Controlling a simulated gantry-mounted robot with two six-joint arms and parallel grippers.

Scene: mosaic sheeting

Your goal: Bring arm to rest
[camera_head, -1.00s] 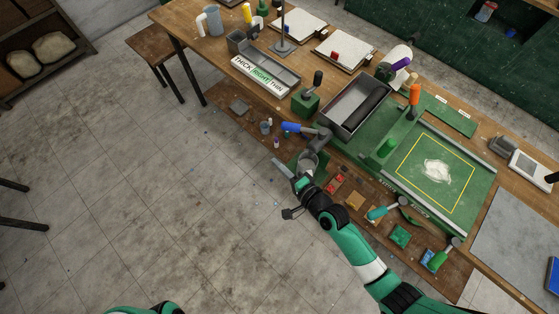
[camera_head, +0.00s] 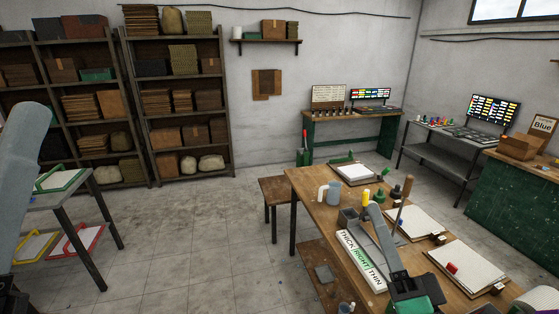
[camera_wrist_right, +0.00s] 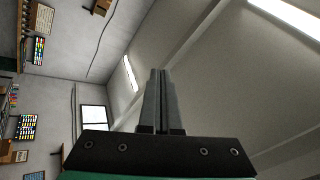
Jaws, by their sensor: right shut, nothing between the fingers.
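My right gripper (camera_head: 376,210) stands upright in the lower right of the head view, in front of the workbench (camera_head: 312,190). In the right wrist view its two grey fingers (camera_wrist_right: 160,75) are together, with nothing between them, and point up at the ceiling and wall. My left gripper (camera_head: 32,108) rises large at the left edge of the head view. Only a long grey finger shape of it shows, so its opening cannot be told.
The workbench holds a THICK/RIGHT/THIN tray (camera_head: 362,262), a grey mug (camera_head: 334,192) and white boards (camera_head: 465,268). A stool (camera_head: 275,190) stands beside it. A side table (camera_head: 60,198) is at left, shelving (camera_head: 185,100) behind. Open floor lies between.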

